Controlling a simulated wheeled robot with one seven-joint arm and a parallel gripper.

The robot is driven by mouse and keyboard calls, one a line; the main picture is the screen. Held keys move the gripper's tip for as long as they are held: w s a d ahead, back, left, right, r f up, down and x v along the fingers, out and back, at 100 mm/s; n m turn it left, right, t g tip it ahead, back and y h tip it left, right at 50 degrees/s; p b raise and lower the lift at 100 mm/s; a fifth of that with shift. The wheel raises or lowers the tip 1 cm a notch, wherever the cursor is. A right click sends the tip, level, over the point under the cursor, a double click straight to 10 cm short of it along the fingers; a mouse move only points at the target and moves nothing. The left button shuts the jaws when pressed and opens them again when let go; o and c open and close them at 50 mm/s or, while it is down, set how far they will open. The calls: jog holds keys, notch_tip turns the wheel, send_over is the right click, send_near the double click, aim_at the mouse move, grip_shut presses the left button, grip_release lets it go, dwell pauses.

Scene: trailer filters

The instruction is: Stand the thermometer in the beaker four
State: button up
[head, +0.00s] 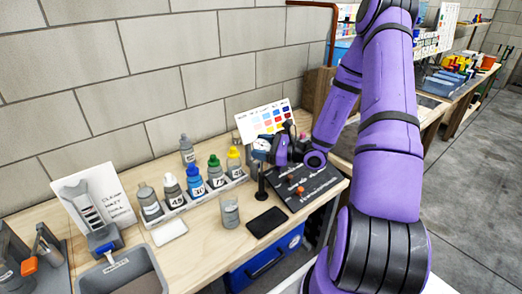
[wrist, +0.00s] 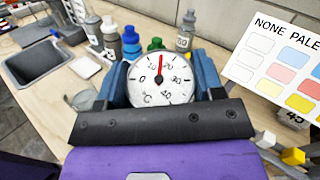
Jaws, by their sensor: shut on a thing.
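My gripper (wrist: 160,88) is shut on the thermometer, with its blue fingers on either side of the dial. The thermometer (wrist: 160,79) has a round white dial with a red needle, facing the wrist camera; its stem is hidden in that view. In the head view my gripper (head: 262,147) is above the bench, behind and to the right of a clear beaker (head: 229,211). The beaker stands upright near the bench front and looks empty. In the wrist view the beaker (wrist: 82,102) is left of the dial, apart from it. I cannot read a number on it.
Several capped bottles (head: 195,182) stand in a row behind the beaker. A dark post (head: 262,184) stands below my gripper. A black pad (head: 267,222) and a dark board (head: 308,185) lie right, a white pad (head: 169,232) and grey tub (head: 134,274) left. A colour card (head: 266,120) stands behind.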

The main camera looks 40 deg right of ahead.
jog(key=shift+r, duration=2.35)
